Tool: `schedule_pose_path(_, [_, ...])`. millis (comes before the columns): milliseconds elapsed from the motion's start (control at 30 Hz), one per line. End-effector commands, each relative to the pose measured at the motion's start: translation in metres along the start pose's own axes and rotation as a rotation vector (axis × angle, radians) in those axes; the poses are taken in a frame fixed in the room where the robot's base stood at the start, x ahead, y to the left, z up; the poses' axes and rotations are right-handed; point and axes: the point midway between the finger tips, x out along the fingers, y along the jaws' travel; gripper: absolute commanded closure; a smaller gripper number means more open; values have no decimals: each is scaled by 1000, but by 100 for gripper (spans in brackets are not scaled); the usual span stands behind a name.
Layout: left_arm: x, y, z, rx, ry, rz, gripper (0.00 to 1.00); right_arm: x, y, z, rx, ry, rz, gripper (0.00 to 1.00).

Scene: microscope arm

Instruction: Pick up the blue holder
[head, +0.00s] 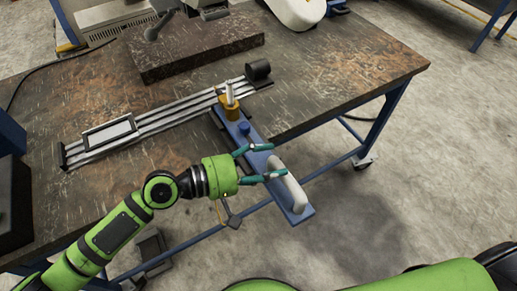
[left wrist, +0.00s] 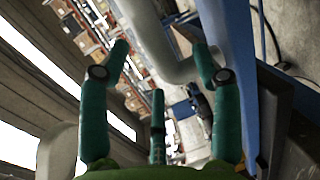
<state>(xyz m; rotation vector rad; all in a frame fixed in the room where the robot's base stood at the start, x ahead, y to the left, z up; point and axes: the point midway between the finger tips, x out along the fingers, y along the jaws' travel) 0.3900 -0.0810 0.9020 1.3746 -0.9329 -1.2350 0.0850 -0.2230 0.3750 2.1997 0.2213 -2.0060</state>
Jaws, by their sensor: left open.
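The blue holder (head: 250,139) is a long flat blue bar that reaches from the rail out past the table's front edge. A white handle (head: 289,186) is fixed along its near end. My left gripper (head: 278,160) is open beside the handle, with its teal fingers pointing toward the bar. In the left wrist view, the handle (left wrist: 150,40) runs between the open fingers (left wrist: 163,58), and the blue bar (left wrist: 236,60) is just to the right. I cannot tell whether a finger touches the handle. My right gripper is not in view.
A silver rail (head: 150,120) lies on the worn table (head: 345,70), with a yellow block (head: 230,108) at the holder's far end. A dark stone slab (head: 195,45) stands behind. The table's right part is clear, and open floor (head: 420,180) lies beyond its edge.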

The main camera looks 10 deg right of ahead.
Motion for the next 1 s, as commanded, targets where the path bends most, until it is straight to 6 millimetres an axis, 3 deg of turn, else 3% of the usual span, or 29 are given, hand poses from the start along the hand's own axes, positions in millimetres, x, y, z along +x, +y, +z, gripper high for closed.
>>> schedule_pose_path(200, [25, 0, 0, 2, 1, 1, 36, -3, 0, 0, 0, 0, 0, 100])
schedule_pose_path(433, [27, 0, 0, 3, 1, 0, 36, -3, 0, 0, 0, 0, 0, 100])
schedule_pose_path(467, [26, 0, 0, 3, 1, 0, 40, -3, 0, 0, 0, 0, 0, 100])
schedule_pose_path(600, [26, 0, 0, 3, 1, 0, 96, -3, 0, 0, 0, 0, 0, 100])
schedule_pose_path(633, [26, 0, 0, 3, 2, 0, 100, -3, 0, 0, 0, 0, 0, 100])
schedule_pose_path(1000, [26, 4, -1, 14, 5, 8, 100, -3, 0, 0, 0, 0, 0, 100])
